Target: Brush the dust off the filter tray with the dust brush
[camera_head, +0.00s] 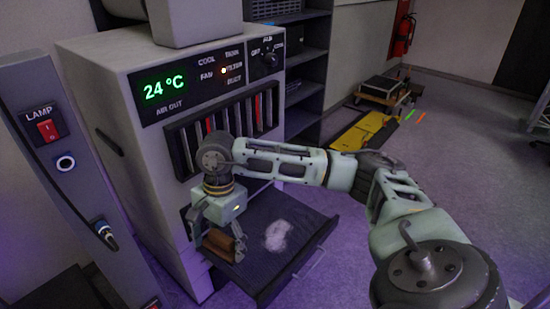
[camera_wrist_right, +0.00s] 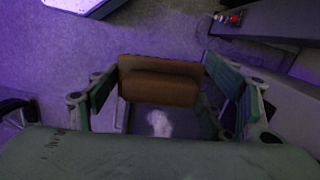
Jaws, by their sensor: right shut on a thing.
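The filter tray (camera_head: 290,222) is a dark, flat tray pulled out from the low front of the grey air unit. A pale patch of dust (camera_head: 277,235) lies on its middle; the dust also shows in the right wrist view (camera_wrist_right: 159,123). My right gripper (camera_head: 222,238) is over the left part of the tray, shut on the dust brush (camera_head: 226,243), which has a brown wooden body. In the right wrist view the brush (camera_wrist_right: 160,82) sits crosswise between the fingers. Its bristles cannot be made out. The brush is left of the dust; whether it touches the tray is unclear. My left gripper is not in view.
The air unit (camera_head: 95,75) has a lit panel reading 24 °C. A lamp post with a red switch (camera_head: 48,130) stands close on the left. Dark shelving (camera_head: 305,70) is behind. The floor right of the tray looks open, with a yellow board (camera_head: 360,132) farther back.

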